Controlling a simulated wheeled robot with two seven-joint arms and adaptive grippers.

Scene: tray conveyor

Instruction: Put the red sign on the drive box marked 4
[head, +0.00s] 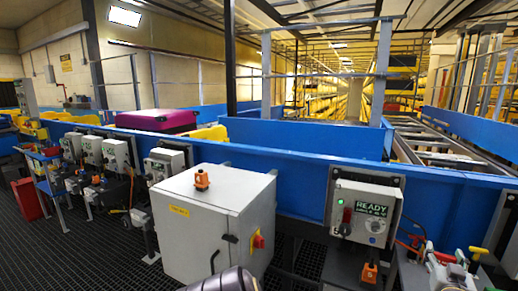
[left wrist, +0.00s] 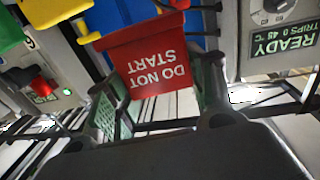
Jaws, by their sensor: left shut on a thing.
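The red sign (left wrist: 150,58), with white letters reading DO NOT START upside down, is between the fingers of my left gripper (left wrist: 160,88) in the left wrist view. The gripper is shut on it. In the head view I cannot make out the sign in the gripper; a dark, rounded part of my arm shows at the bottom edge. A drive box (head: 365,208) with a READY display stands at the right. Several similar drive boxes (head: 165,160) line the blue conveyor side at the left. I cannot read a number 4 on any. My right gripper is not in view.
A large grey cabinet (head: 205,215) with an orange item (head: 201,179) on top and a red-yellow switch stands in the middle. A blue conveyor side (head: 270,158) runs behind. A magenta case (head: 157,119) lies on the conveyor. Tools (head: 452,270) crowd the lower right.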

